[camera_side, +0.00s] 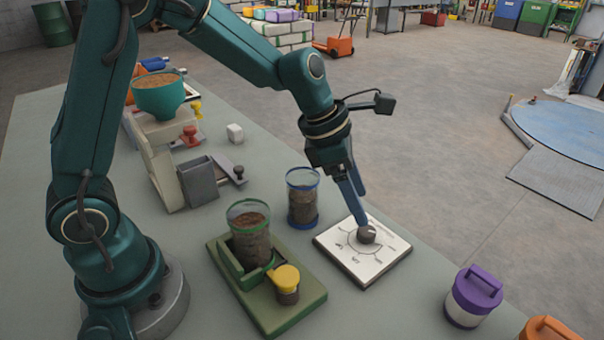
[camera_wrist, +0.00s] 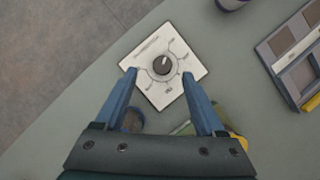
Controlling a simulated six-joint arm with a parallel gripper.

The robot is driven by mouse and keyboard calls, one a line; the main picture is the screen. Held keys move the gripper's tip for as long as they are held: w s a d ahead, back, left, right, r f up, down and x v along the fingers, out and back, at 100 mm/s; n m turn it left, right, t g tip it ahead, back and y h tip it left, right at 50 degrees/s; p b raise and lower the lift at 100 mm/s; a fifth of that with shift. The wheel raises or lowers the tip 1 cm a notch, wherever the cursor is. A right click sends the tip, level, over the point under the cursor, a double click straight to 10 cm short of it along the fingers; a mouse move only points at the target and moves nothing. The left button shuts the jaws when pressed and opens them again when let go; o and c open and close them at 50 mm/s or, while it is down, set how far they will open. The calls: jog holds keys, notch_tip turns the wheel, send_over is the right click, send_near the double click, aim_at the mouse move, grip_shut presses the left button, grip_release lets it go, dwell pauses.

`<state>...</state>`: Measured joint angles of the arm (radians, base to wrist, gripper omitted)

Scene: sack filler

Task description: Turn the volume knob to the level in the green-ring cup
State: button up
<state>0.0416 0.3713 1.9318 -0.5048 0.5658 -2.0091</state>
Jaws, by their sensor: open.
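The volume knob (camera_side: 366,234) is a dark round knob on a white dial plate (camera_side: 340,262) with marks around it. It also shows in the wrist view (camera_wrist: 162,67), with a light pointer line on top. My gripper (camera_side: 362,232) is at the knob in the side view; in the wrist view its blue fingers (camera_wrist: 162,72) are spread wide, with the knob in line between the tips and a gap on both sides. The green-ring cup (camera_side: 249,228) is clear, holds brown material and stands in a green holder. The level against any marks is too small to read.
A blue-ring cup (camera_side: 302,198) with brown contents stands just left of the dial plate. A yellow-lidded jar (camera_side: 286,282) sits on the green base (camera_side: 300,312). A purple-lidded jar (camera_side: 473,297) stands to the right near the table edge. A hopper (camera_side: 158,97) is at the left.

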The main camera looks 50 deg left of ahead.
aim_at(366, 230)
jog(key=shift+s+d+f+g, duration=0.15)
jog(key=shift+f+g, duration=0.15)
jog(key=shift+f, duration=0.6)
jog(key=shift+x, duration=2.2)
grip_shut()
